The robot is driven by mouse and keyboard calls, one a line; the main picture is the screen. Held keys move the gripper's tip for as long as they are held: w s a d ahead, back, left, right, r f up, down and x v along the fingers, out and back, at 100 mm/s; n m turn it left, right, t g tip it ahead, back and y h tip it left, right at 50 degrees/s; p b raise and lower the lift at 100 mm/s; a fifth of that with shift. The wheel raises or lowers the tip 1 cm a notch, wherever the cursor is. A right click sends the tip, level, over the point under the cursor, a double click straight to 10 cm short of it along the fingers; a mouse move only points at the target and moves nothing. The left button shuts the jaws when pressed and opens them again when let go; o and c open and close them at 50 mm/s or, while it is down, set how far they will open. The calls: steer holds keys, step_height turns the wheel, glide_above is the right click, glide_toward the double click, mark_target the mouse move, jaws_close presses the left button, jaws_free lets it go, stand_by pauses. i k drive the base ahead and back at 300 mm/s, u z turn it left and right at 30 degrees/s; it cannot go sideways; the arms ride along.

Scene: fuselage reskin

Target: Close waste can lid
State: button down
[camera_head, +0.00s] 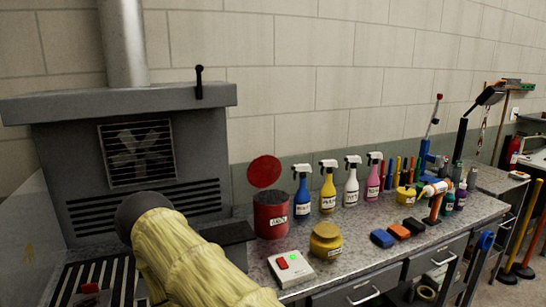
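The waste can (271,217) is a red cylinder with a white label, standing on the grey speckled counter behind the switch box. Its round red lid (264,172) stands up and open above the back of the can. The can's dark opening shows at the top. My arm, in a yellow sleeve with a dark grey end, reaches up from the bottom edge, left of the can and apart from it. I make out no gripper fingers in this view.
Spray bottles (328,186) stand in a row right of the can. A yellow jar (326,241) and a white box with a red switch (291,268) sit in front. Coloured blocks (399,231) lie further right. A grey hooded unit (60,165) fills the left.

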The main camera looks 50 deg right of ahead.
mark_target(264, 171)
steer(key=u, duration=0.1)
steer(key=k, duration=0.1)
steer(key=z, duration=1.25)
